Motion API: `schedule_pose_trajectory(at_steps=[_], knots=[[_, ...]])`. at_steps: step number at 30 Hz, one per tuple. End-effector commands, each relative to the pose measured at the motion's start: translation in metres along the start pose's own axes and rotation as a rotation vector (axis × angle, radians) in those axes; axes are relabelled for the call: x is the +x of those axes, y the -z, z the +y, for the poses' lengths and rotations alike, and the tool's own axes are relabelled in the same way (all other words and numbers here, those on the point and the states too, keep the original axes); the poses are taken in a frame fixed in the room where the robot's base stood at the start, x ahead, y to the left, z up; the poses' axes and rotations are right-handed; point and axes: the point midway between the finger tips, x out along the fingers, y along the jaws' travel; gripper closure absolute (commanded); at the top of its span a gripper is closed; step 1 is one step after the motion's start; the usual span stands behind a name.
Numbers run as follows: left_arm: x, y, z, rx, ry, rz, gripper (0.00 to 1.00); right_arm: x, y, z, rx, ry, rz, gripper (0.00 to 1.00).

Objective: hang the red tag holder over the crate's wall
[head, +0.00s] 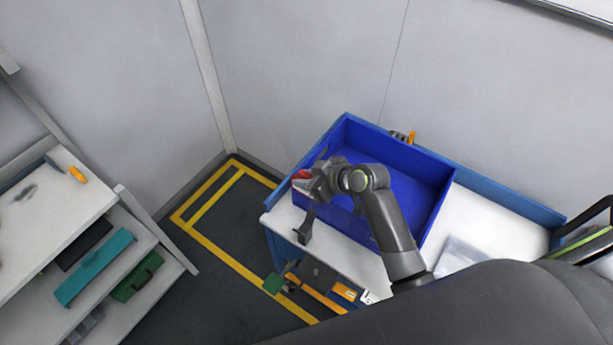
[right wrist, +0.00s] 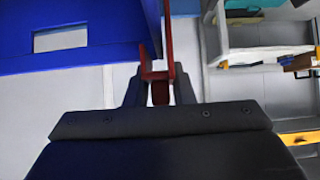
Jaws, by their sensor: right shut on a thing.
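The red tag holder (head: 302,175) is in my right gripper (head: 309,183), at the left end of the blue crate (head: 432,215). In the right wrist view my right gripper (right wrist: 160,92) is shut on the holder (right wrist: 170,40), which shows as a red fork with a short and a long leg. The blue edge of the crate (right wrist: 110,52) lines up between these legs. I cannot tell whether the holder touches the wall or how far down it sits. My left gripper is not in view.
The crate stands on a white table (head: 490,222) with a blue back rail. A dark object (head: 305,228) is at the table's left edge. A clear flat packet (head: 458,256) lies right of the crate. A shelf (head: 62,225) with teal and green cases stands at left.

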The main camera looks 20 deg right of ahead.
Motion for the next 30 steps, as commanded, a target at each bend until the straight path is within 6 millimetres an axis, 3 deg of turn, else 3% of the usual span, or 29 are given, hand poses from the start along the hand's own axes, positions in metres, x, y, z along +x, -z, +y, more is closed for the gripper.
schedule_pose_trajectory(at_steps=[28,29,30], knots=[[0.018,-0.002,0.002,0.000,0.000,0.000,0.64,0.015,-0.020,0.000,0.001,0.001,0.000,0.99],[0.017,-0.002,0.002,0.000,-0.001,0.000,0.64,0.015,-0.019,0.000,0.000,0.000,0.000,0.77],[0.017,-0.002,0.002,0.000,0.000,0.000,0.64,0.014,-0.019,0.000,0.000,0.000,0.000,0.71]])
